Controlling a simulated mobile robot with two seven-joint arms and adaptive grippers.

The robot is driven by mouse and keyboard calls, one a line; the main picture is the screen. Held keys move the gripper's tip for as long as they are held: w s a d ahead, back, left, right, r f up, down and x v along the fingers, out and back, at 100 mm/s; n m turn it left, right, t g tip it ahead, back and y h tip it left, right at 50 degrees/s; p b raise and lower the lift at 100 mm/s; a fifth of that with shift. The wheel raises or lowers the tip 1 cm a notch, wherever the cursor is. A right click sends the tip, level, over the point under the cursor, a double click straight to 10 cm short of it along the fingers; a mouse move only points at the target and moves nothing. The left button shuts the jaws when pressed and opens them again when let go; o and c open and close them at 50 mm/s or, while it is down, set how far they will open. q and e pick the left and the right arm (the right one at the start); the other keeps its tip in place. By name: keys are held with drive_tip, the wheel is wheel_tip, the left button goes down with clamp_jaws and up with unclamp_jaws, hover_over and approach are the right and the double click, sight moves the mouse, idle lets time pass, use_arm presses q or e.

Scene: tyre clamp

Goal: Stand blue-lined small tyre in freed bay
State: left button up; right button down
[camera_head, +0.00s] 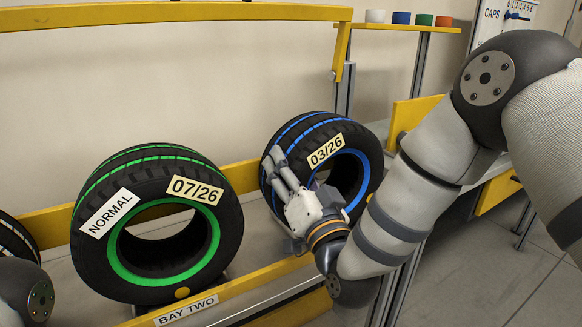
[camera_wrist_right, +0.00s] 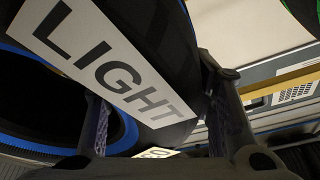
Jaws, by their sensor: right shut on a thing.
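The blue-lined small tyre (camera_head: 350,142), labelled 03/26, is upright at the right end of the rack in the head view. My right gripper (camera_head: 281,180) is shut on its left side, with fingers across the tread and sidewall. In the right wrist view the tyre (camera_wrist_right: 165,30) lies between the fingers, and its LIGHT label (camera_wrist_right: 105,60) faces the camera. Whether the tyre rests on the rack is hidden by my arm. A green-lined tyre (camera_head: 85,240), labelled NORMAL and 07/26, stands behind the BAY TWO label (camera_head: 186,311). My left gripper is not in view.
The yellow front rail (camera_head: 255,282) and back rail (camera_head: 50,226) bound the rack. A white-lined tyre (camera_head: 22,240) is partly visible at the left edge. Several coloured caps (camera_head: 401,18) sit on a shelf at the back. An overhead yellow beam (camera_head: 200,12) crosses the top.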

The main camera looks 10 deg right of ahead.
idle(0.4)
drive_tip(key=c, duration=0.7)
unclamp_jaws()
drive_tip(key=shift+o, duration=0.3)
drive_tip(key=shift+f, duration=0.1)
drive_tip(key=shift+s+f, duration=0.1)
drive_tip(key=shift+f, duration=0.1)
drive_tip(key=shift+o, duration=0.2)
drive_tip(key=o, duration=0.6)
drive_tip(key=shift+r, duration=0.1)
